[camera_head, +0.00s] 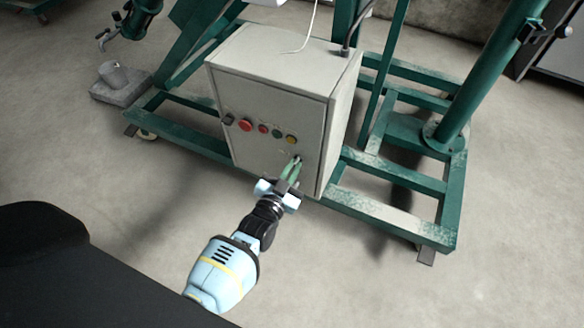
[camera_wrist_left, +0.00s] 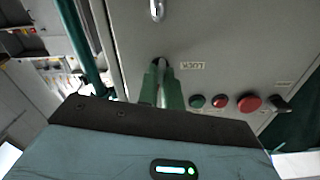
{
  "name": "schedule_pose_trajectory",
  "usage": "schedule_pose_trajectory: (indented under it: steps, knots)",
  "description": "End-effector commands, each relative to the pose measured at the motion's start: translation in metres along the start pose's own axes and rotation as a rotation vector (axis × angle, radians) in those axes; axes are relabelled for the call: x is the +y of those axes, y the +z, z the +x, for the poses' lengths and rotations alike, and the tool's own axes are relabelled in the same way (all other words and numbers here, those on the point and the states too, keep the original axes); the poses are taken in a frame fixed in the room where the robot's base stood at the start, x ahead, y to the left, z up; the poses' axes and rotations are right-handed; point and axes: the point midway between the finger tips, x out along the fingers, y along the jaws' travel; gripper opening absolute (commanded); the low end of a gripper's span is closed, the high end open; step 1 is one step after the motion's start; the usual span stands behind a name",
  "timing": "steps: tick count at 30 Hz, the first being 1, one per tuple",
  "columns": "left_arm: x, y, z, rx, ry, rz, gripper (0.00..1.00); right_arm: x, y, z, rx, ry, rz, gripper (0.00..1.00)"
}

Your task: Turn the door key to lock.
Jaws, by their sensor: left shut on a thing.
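The grey control cabinet (camera_head: 262,145) stands on a green frame, its door facing me and closed. My left gripper (camera_head: 292,168) reaches its lower right, with greenish fingers shut on the small door key (camera_head: 298,159). In the left wrist view my left gripper (camera_wrist_left: 161,82) meets the door at the key (camera_wrist_left: 160,62); the fingers hide most of it, so its exact angle is unclear. A label reading LOCK (camera_wrist_left: 192,66), upside down there, sits beside the key. My right gripper is in neither view.
A row of controls sits close to the fingers: a black switch (camera_head: 228,119), a large red button (camera_head: 245,124), and red, green and yellow ones. In the left wrist view a metal fitting (camera_wrist_left: 157,10) shows on the door. The green frame (camera_head: 395,215) extends right; the floor in front is clear.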

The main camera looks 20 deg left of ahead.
Motion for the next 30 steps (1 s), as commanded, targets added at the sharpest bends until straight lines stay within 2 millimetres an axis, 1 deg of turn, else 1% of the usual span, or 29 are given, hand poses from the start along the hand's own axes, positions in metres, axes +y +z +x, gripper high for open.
schedule_pose_trajectory:
  steps: [6, 12, 23, 30]
  knots:
    - [0.000, 0.000, 0.000, 0.001, 0.000, -0.140, 0.00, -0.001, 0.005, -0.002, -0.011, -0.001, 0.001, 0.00]
    - [-0.001, 0.000, 0.000, 0.001, 0.000, -0.220, 0.00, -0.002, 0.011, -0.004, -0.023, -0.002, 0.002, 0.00]
    - [0.000, 0.000, 0.000, 0.000, 0.000, -0.264, 0.00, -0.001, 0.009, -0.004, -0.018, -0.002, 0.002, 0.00]
    - [0.000, 0.000, 0.000, 0.000, -0.001, -0.265, 0.00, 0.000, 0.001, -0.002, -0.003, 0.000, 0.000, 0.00]
